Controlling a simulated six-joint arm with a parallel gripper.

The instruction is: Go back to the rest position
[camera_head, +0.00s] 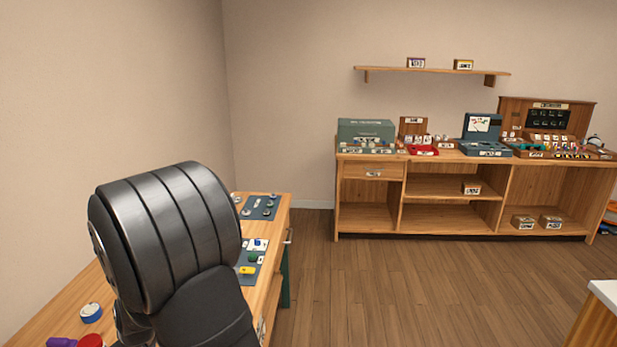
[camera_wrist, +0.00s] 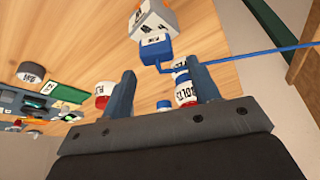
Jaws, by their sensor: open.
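My gripper (camera_wrist: 165,90) shows in the wrist view with its two dark fingers spread apart and nothing clearly held between them. A red and white labelled cylinder (camera_wrist: 186,92) is close to the right finger, and another red and white piece (camera_wrist: 103,93) is beside the left finger; I cannot tell whether they touch. A blue block with a white-grey body (camera_wrist: 155,45) lies on the wooden surface beyond the fingertips, with a blue cable (camera_wrist: 250,52) running right from it. In the head view my dark arm covers much of the left table, and the gripper is hidden.
The wooden table (camera_head: 40,322) at left holds a blue-white round piece (camera_head: 91,313), a purple piece (camera_head: 61,342) and dark mats (camera_head: 262,207). A wooden cabinet (camera_head: 370,172) with kits stands at the back right, under a shelf (camera_head: 430,70). The floor (camera_head: 400,290) between is clear.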

